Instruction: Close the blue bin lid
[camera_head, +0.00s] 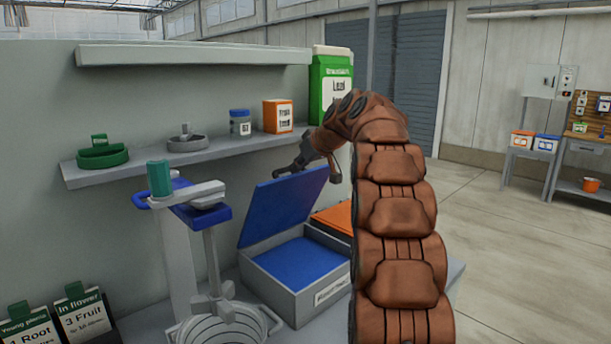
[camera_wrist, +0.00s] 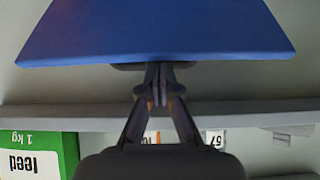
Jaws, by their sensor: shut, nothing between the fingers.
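The blue bin lid (camera_head: 287,206) stands raised and tilted back on the grey bin (camera_head: 318,297), whose blue inside shows. In the wrist view the lid (camera_wrist: 155,30) fills the top of the picture as a blue panel. My gripper (camera_head: 282,174) is at the lid's upper edge in the head view. In the wrist view my gripper (camera_wrist: 158,72) is shut and empty, its fingertips by the lid's edge. Whether they touch the lid I cannot tell.
An orange lid (camera_head: 336,217) lies right of the blue one, partly behind my arm. A shelf (camera_head: 215,152) above carries a jar (camera_head: 240,122), an orange box (camera_head: 278,116) and a green box (camera_head: 331,80). A stand with a blue platform (camera_head: 203,208) is at left.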

